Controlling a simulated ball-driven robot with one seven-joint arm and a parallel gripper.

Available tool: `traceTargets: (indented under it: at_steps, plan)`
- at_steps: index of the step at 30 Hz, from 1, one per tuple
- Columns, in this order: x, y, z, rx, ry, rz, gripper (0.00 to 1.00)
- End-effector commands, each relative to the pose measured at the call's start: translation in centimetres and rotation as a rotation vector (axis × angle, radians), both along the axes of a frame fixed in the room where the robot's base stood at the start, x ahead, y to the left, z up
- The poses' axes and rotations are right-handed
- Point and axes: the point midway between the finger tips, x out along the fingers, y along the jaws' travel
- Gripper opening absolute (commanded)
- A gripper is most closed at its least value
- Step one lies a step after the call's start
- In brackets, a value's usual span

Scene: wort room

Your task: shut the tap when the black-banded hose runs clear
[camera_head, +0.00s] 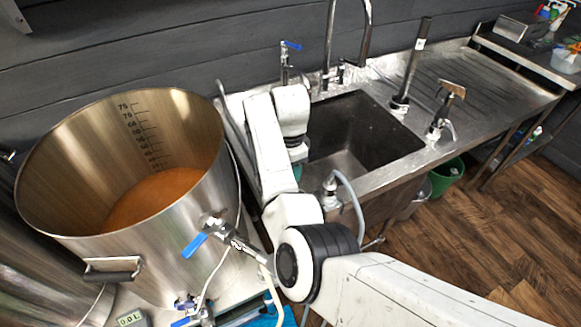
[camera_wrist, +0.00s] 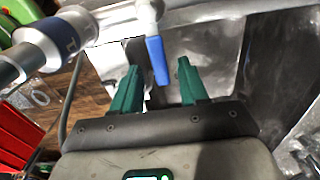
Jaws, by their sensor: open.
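My gripper (camera_wrist: 155,90) is open in the wrist view, with two green fingers apart. A blue tap lever (camera_wrist: 157,60) hangs from a pale fitting and appears between the fingertips. I cannot tell whether they touch it. In the head view my arm hides most of the gripper, which is at the sink's left side. A grey hose (camera_head: 352,200) curves from a steel fitting (camera_head: 330,190) at the sink's front edge. A thin hose (camera_wrist: 70,105) also shows in the wrist view. I cannot make out a black band or any flow.
A steel kettle (camera_head: 60,150) of amber liquid stands left, with a blue-handled valve (camera_head: 195,245). Another blue-handled tap (camera_head: 290,45) stands behind the sink (camera_head: 400,130). An upright pipe (camera_head: 411,60) rises at the sink's right. A green bucket (camera_head: 447,175) is below.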

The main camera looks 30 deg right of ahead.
Motion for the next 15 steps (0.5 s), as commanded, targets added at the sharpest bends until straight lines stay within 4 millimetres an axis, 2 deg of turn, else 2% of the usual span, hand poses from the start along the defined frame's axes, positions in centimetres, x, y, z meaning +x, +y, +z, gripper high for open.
traceTargets:
  at_steps: [8, 15]
  plan:
    - [0.1, 0.0, 0.7, 0.0, -0.002, 0.001, 0.44]
    - [0.1, 0.0, 4.7, -0.001, -0.004, 0.001, 0.44]
